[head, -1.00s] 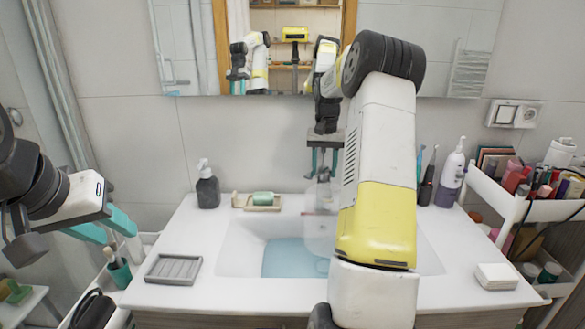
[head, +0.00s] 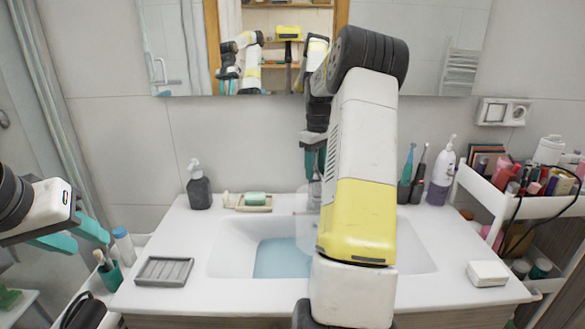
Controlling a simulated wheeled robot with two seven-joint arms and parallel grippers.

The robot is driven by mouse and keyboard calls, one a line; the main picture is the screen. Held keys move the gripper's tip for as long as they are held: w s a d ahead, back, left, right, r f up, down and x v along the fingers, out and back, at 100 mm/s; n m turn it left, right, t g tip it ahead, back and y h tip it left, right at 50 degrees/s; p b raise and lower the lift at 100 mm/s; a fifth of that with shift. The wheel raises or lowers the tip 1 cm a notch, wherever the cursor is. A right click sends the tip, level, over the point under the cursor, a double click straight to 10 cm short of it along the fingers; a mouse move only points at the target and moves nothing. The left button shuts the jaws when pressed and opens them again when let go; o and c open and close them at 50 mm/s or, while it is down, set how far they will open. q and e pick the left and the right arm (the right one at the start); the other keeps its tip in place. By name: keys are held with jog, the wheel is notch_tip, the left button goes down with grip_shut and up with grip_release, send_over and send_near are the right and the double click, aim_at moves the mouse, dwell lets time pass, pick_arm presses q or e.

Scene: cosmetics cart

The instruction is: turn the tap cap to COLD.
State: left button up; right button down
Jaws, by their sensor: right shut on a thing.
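The tap (head: 306,203) stands at the back of the washbasin (head: 232,246), pale and partly hidden behind my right arm. Its cap cannot be made out clearly; it is hidden at my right gripper's fingertips. My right gripper (head: 315,172) points down from above at the top of the tap, its teal fingers close together and shut on the tap cap. Any HOT or COLD mark is not visible. My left gripper (head: 75,238) is open and empty at the left, off the counter and far from the tap.
A soap dispenser (head: 198,188), a green soap on a dish (head: 254,199) and a grey tray (head: 164,271) are on the left of the counter. Toothbrushes and a bottle (head: 441,175) stand at the right. A loaded cart (head: 497,201) borders the counter's right side.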

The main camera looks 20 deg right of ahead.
aim_at(317, 165)
jog(key=shift+d+n, duration=0.15)
jog(key=shift+n, duration=0.95)
jog(key=shift+d, duration=0.1)
jog(key=c, duration=0.7)
grip_release()
jog(key=shift+c, duration=0.2)
jog(key=shift+r, duration=0.1)
notch_tip(317, 165, up, 8)
jog(key=shift+f, duration=0.2)
